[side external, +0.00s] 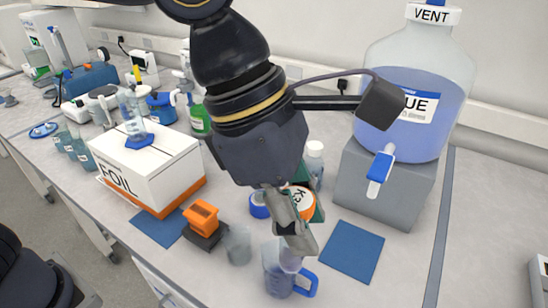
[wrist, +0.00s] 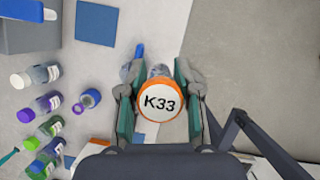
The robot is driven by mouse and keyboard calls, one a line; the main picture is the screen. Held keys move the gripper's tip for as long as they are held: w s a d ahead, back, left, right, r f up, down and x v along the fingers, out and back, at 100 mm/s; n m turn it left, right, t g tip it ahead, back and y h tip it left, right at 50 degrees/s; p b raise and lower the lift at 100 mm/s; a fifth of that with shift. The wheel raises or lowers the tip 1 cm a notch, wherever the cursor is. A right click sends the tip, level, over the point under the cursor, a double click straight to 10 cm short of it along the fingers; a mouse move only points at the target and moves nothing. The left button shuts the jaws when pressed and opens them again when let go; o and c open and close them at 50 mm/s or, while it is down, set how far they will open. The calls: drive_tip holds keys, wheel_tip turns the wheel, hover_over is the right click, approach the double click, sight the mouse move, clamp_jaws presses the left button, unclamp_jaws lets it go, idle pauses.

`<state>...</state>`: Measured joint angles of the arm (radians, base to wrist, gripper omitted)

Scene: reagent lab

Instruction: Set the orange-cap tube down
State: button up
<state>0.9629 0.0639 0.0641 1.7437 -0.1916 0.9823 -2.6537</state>
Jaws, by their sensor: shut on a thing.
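The orange-cap tube shows by its orange-rimmed cap marked K33 (wrist: 160,103) in the wrist view. The cap also shows between the fingers in the side view (side external: 302,203). My gripper (wrist: 160,95) is shut on the tube, with one green-padded finger on each side of it. In the side view my gripper (side external: 298,225) points down over the bench and hides most of the tube. A clear jug with a blue handle (side external: 277,272) stands just below the fingers. I cannot tell whether the tube's lower end is inside it or in front of it.
A blue mat (side external: 352,252) lies bare to the right. An orange block on a dark base (side external: 203,220) and a small beaker (side external: 237,245) stand left. The FOIL box (side external: 150,172) is farther left. A large blue-filled carboy (side external: 420,85) sits on a grey block (side external: 385,185) behind.

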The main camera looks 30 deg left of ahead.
sight(301, 259)
wheel_tip(301, 259, down, 8)
drive_tip(key=shift+w+d+r, duration=0.1)
drive_tip(key=shift+r, duration=0.1)
drive_tip(key=shift+w+d+f, duration=1.6)
drive_tip(key=shift+d+f, duration=0.05)
drive_tip(key=shift+f, duration=0.5)
drive_tip(key=shift+w+d+f, duration=1.6)
drive_tip(key=shift+w+f, duration=0.05)
drive_tip(key=shift+f, duration=0.55)
drive_tip(key=shift+w+d+f, duration=1.6)
drive_tip(key=shift+d+f, duration=0.05)
drive_tip(key=shift+f, duration=0.5)
drive_tip(key=shift+f, duration=0.15)
drive_tip(key=o, duration=0.8)
